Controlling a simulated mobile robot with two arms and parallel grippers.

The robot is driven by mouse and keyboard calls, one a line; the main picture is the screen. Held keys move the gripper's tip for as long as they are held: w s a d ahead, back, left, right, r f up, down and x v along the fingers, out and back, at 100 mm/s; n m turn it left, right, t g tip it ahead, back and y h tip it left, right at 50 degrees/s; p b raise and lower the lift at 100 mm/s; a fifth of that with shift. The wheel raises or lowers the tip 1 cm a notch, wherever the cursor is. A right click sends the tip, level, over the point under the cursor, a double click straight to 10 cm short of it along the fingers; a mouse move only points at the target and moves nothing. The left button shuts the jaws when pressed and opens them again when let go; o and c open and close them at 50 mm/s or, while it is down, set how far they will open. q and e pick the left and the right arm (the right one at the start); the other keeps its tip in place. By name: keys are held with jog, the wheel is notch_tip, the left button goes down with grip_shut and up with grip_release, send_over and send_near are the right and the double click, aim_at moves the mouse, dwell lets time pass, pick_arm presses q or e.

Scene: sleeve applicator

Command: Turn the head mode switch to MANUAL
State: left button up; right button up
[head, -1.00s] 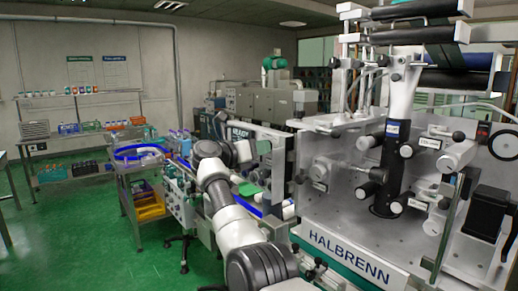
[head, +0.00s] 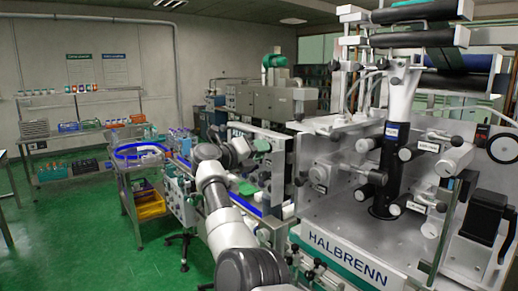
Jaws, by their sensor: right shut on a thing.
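My right arm rises from the bottom middle of the head view and bends toward the machine's front panel (head: 277,160). My right gripper (head: 250,150) is at the end of the dark wrist, against the panel side, and is small in the view. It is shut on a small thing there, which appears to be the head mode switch. The switch itself is hidden by the gripper and wrist, so its pointer and the MANUAL mark cannot be read. My left gripper is not in view.
The big machine (head: 345,245) marked HALBRENN, with rollers and a dark column (head: 390,165), fills the right side. A steel cart (head: 126,183) with a yellow bin (head: 150,205) stands to the left. Shelves (head: 80,95) line the back wall. The green floor at left is clear.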

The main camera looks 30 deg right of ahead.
jog(key=shift+r+n+p, duration=0.1)
jog(key=shift+n+p, duration=0.25)
jog(key=shift+n, duration=0.85)
jog(key=o, duration=0.9)
jog(key=shift+o, duration=0.2)
jog(key=a+b, duration=0.5)
jog(key=a, duration=0.6)
jog(key=shift+s, duration=0.4)
